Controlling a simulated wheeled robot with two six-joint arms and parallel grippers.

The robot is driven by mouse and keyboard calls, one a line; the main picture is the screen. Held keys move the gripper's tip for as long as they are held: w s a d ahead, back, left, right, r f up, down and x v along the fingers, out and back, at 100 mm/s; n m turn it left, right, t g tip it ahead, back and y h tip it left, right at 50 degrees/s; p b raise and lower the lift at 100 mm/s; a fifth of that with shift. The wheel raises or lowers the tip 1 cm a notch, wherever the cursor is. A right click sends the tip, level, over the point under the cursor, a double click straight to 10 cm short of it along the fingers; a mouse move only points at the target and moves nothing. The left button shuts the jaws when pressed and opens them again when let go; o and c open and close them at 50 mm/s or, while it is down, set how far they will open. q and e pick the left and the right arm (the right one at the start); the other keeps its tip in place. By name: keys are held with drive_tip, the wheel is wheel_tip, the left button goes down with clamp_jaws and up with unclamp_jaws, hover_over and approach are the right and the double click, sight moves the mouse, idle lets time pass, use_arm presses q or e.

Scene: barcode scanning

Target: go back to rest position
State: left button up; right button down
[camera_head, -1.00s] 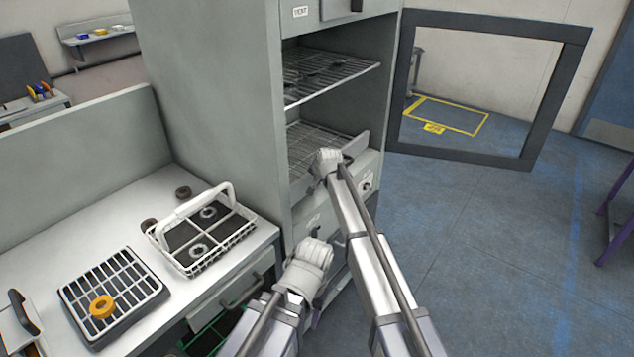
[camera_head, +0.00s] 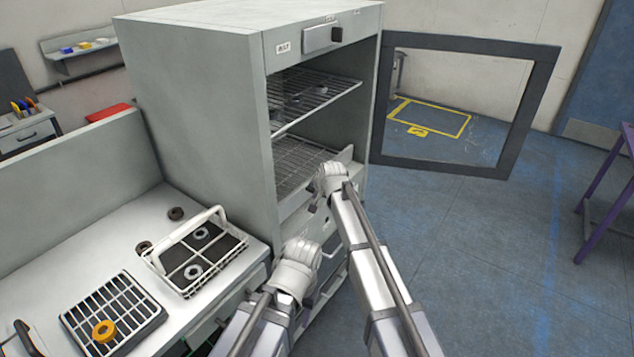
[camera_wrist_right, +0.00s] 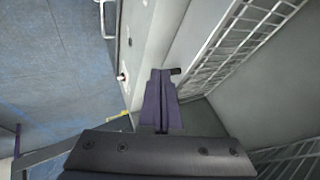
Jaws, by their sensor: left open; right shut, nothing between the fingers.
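My right gripper (camera_wrist_right: 162,75) is shut and empty in the right wrist view, at the opening of the grey cabinet beside a wire rack (camera_wrist_right: 235,40). In the head view, my right wrist (camera_head: 330,177) is in front of the cabinet (camera_head: 205,110), near the lower rack (camera_head: 298,165); its fingers are hard to make out. My left gripper (camera_head: 300,255) is lower, in front of the cabinet's lower part and right of the bench. It is open, though its fingers are mostly hidden behind the wrist.
The cabinet's framed glass door (camera_head: 455,60) stands open at right. Blue floor (camera_head: 470,260) at right is clear. A purple-legged table (camera_head: 600,200) stands far right.

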drive_tip(key=s+d+f+n+g+h, duration=0.1)
drive_tip(key=s+d+n+g, duration=0.1)
drive_tip(key=s+d, duration=0.65)
drive_tip(key=s+d+f+n+g, duration=0.2)
drive_tip(key=s+d, duration=0.2)
drive_tip(key=s, duration=1)
drive_tip(key=s+d+f+n+g+h, duration=0.1)
drive_tip(key=s+d+g, duration=0.1)
drive_tip(key=s+d, duration=0.65)
drive_tip(key=s+a+n, duration=0.2)
drive_tip(key=s+a, duration=0.2)
drive_tip(key=a, duration=0.2)
drive_tip(key=s+a+n+g+h, duration=0.1)
drive_tip(key=s+a+n, duration=0.1)
drive_tip(key=s+a, duration=0.2)
drive_tip(key=a, duration=0.3)
drive_tip(key=shift+s+a+f, duration=0.15)
drive_tip(key=shift+s+a, duration=0.05)
drive_tip(key=shift+s, duration=0.1)
drive_tip(key=shift+a, duration=0.1)
